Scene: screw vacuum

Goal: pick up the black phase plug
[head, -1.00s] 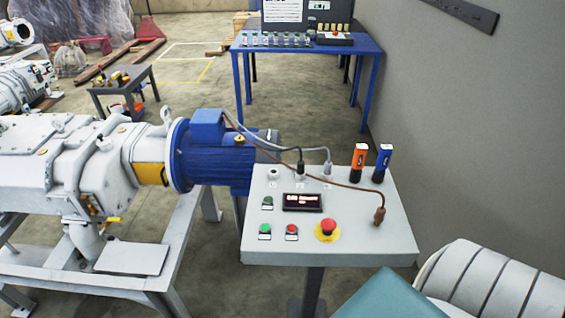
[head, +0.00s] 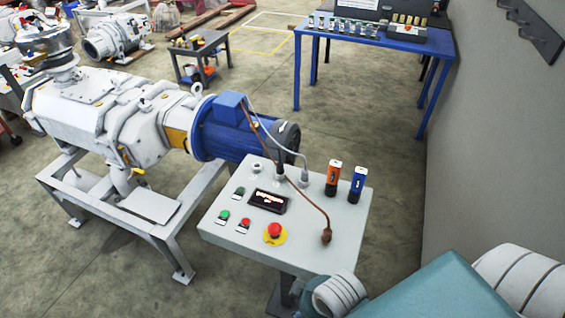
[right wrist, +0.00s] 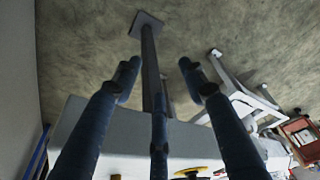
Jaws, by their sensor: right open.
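The control panel (head: 235,240) stands beside the blue motor (head: 222,130). Cables from the motor reach its top. A small dark plug (head: 279,176), apparently the black phase plug, stands at the panel's back row; its cable is partly lost against the motor. A grey plug (head: 304,176) stands just right of it. A brown plug (head: 326,236) is at the right front of the panel. My right gripper (right wrist: 158,65) is open and empty, its blue fingers spread around the panel's edge in the wrist view; the black plug cannot be made out there. My left gripper is not in view.
An orange tester (head: 333,178) and a blue tester (head: 357,184) stand upright right of the plugs. A red emergency stop (head: 274,231) is at the front. A blue table (head: 385,38) is behind; a grey wall (head: 490,150) bounds the right side.

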